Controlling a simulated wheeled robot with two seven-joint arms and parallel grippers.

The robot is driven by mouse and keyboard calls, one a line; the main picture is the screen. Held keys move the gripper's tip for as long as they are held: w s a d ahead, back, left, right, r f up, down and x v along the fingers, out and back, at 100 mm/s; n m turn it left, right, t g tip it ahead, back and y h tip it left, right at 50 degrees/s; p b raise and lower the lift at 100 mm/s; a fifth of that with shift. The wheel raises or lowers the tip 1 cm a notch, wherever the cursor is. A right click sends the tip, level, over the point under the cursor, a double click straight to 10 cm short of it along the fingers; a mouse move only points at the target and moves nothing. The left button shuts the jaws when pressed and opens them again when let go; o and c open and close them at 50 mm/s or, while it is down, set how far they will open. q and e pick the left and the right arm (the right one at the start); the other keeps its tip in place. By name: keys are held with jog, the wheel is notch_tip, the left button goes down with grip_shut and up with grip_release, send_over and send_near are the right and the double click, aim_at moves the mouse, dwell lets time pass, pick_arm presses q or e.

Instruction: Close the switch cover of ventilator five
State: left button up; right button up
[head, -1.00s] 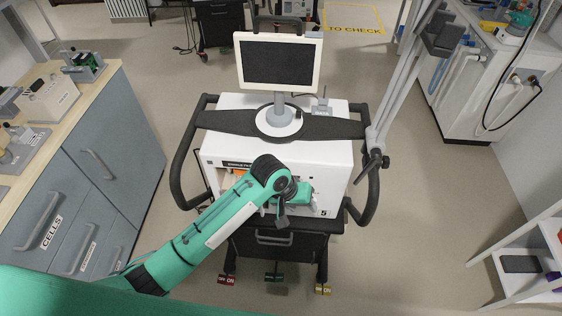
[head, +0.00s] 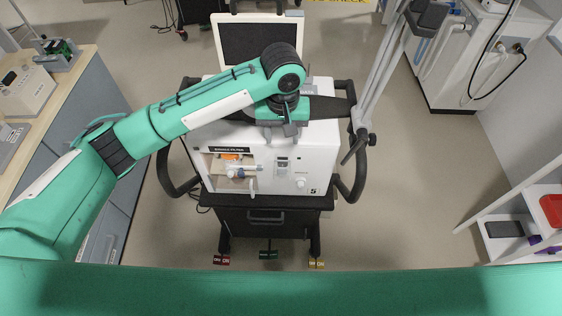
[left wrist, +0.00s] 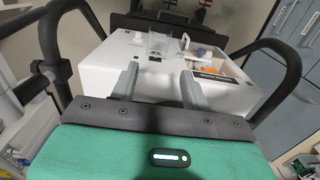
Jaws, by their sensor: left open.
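The ventilator marked 5 (head: 268,180) is a white box on a black cart, with its front panel towards me. A small dark switch (head: 283,163) sits on the panel, right of the recess. In the left wrist view, a clear switch cover (left wrist: 158,42) appears to stand out from the panel beside the dark switch (left wrist: 154,58). My left gripper (head: 280,131) is above the panel's top edge, over the switch. It is open and empty, with its fingers (left wrist: 159,85) apart and not touching the cover. My right gripper is not in view.
The monitor (head: 260,42) stands behind my left gripper. Black side handles (head: 357,170) flank the ventilator, and a grey pole (head: 380,75) rises at its right. The panel recess (head: 230,172) holds an orange piece and a white fitting. Open floor lies to the right.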

aim_at(282, 168)
pick_arm(q)
notch_tip(282, 168, down, 13)
jog(key=p, duration=0.3)
jog(key=shift+r, duration=0.1)
jog(key=shift+f, duration=0.3)
jog(key=c, duration=1)
